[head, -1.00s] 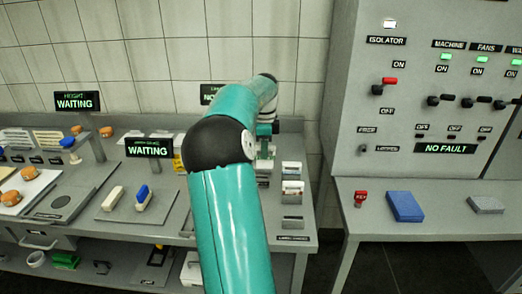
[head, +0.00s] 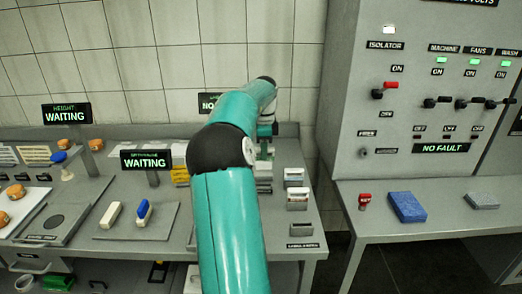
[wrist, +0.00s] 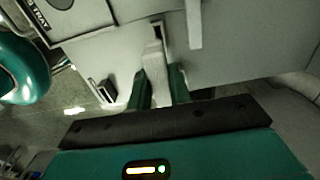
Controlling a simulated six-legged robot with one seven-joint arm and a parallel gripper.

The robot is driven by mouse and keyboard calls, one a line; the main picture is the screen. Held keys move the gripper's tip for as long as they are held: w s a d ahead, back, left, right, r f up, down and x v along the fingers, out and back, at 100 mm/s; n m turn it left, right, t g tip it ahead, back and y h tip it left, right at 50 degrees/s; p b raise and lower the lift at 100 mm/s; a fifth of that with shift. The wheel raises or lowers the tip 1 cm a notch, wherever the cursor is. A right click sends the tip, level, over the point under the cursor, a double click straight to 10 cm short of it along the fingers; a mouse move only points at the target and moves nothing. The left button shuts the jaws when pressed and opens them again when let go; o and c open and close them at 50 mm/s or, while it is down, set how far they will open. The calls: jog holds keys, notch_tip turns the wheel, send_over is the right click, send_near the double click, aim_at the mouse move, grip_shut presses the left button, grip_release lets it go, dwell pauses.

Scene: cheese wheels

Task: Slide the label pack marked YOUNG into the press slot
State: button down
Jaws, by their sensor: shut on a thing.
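My gripper (wrist: 160,92) is shut on a narrow pale pack (wrist: 154,64) in the wrist view, its two dark green fingers on either side of it. No marking on the pack is readable, so I cannot tell if it says YOUNG. In the head view my gripper (head: 265,148) is at the back right of the grey bench, mostly behind my teal arm. White label packs stand in holders, one at the back (head: 294,177) and one nearer (head: 298,197), just right of the gripper. I cannot make out the press slot for certain.
A nearly empty-looking holder (head: 301,229) stands at the bench's front right. A sign reading WAITING (head: 147,160) rises left of my arm. A blue-handled block (head: 144,211) lies on a plate. The grey control cabinet (head: 350,100) stands right, above a side table with a blue block (head: 407,206).

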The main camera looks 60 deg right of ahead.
jog(key=shift+w, duration=0.25)
jog(key=shift+s+f, duration=0.1)
jog(key=shift+f, duration=2.85)
jog(key=shift+f, duration=2.6)
jog(key=c, duration=1.2)
grip_release()
notch_tip(320, 180, up, 14)
jog(key=shift+f, duration=0.1)
